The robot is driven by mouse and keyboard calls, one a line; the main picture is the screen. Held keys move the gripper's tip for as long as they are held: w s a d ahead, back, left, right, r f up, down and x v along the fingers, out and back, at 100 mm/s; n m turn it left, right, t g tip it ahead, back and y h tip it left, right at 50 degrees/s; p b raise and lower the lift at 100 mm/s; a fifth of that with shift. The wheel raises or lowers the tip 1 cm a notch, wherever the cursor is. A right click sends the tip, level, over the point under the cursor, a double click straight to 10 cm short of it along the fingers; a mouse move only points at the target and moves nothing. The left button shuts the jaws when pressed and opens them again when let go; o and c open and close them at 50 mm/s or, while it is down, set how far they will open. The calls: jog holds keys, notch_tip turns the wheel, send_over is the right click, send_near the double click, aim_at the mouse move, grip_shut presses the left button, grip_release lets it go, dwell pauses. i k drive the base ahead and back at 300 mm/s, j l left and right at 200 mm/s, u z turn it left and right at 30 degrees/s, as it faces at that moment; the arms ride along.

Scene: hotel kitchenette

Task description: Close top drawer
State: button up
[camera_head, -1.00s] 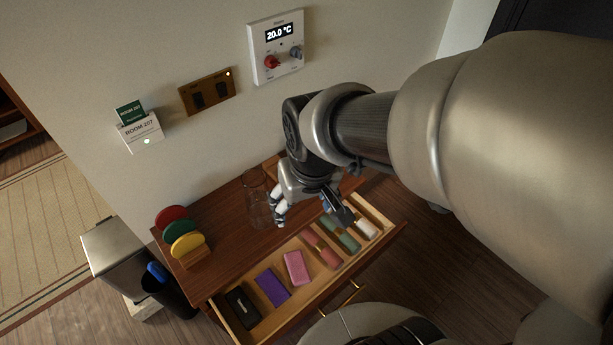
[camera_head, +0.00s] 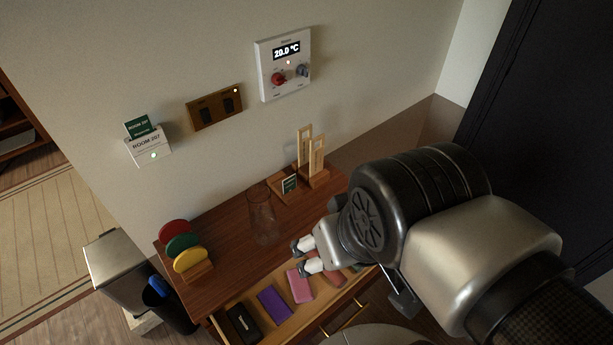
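The top drawer (camera_head: 293,319) of the brown wooden cabinet (camera_head: 222,245) is pulled open. Inside lie a black item (camera_head: 243,324), a purple item (camera_head: 274,302) and a pink item (camera_head: 299,285) in a row. The drawer's right part is hidden behind my arm, with a reddish item partly showing. A brass handle (camera_head: 345,318) shows at the front. My gripper (camera_head: 302,257) is above the drawer's back part, near the cabinet top's front edge. Its two white-and-dark fingertips are apart, with nothing seen between them.
On the cabinet top stand a clear glass (camera_head: 262,215), a rack with red, green and yellow discs (camera_head: 188,258), and a wooden stand (camera_head: 313,174). A bin (camera_head: 115,262) is at the left. A thermostat (camera_head: 284,66) is on the wall.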

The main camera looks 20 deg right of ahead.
aim_at(308, 319)
jog(key=k+l+z, duration=0.1)
jog(key=k+z, duration=0.3)
jog(key=k+j+z, duration=0.1)
jog(key=z, duration=0.25)
jog(key=k+j+z, duration=0.1)
jog(key=z, duration=0.25)
jog(key=j, duration=0.1)
